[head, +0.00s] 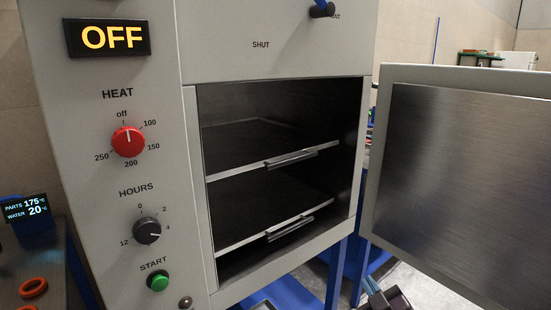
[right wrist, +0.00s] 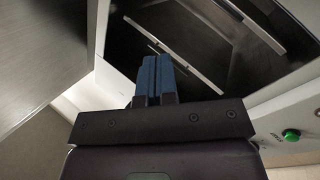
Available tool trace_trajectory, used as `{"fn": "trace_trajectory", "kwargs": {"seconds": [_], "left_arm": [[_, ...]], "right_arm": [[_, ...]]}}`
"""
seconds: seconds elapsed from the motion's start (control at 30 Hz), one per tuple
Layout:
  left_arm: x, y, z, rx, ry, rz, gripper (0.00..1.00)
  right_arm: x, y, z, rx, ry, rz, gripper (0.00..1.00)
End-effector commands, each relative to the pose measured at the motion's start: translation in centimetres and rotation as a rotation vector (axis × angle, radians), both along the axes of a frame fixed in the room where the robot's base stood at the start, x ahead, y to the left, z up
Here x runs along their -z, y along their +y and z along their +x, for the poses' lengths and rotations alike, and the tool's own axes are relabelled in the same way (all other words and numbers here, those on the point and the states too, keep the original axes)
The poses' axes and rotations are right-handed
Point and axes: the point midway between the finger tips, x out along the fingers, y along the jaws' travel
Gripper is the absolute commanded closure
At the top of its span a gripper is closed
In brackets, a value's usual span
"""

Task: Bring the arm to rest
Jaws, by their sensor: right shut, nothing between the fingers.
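My right gripper (head: 374,288) shows at the bottom edge of the head view, low in front of the open oven. Its blue fingers (right wrist: 154,78) are together and empty in the right wrist view, pointing toward the oven's opening. My left gripper is in neither view. The oven (head: 60,150) has its door (head: 465,190) swung open to the right. Two dark shelves with metal handles, upper (head: 292,158) and lower (head: 290,227), sit inside, and they look empty.
The oven display (head: 108,38) reads OFF. The red heat knob (head: 128,141), the dark hours knob (head: 147,231) and the green start button (head: 158,281) are on the left panel. Orange rings (head: 33,287) lie on a surface at the lower left beside a small display (head: 27,210) reading 175 and 20.

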Motion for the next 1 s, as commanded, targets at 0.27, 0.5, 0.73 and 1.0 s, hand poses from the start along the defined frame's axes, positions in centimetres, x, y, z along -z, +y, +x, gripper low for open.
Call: {"fn": "trace_trajectory", "kwargs": {"seconds": [0.27, 0.5, 0.73, 1.0], "left_arm": [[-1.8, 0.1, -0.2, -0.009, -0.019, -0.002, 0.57], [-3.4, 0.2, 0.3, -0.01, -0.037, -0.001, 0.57], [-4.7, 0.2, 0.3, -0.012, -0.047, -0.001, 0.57], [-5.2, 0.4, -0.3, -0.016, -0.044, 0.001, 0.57]], "right_arm": [[6.5, -2.4, -9.4, 0.067, 0.28, 0.307, 1.0], [10.9, -4.1, -18.3, 0.148, 0.458, 0.421, 1.0], [14.3, -5.7, -26.8, 0.24, 0.593, 0.447, 1.0], [16.2, -6.6, -31.8, 0.294, 0.675, 0.447, 1.0]]}}
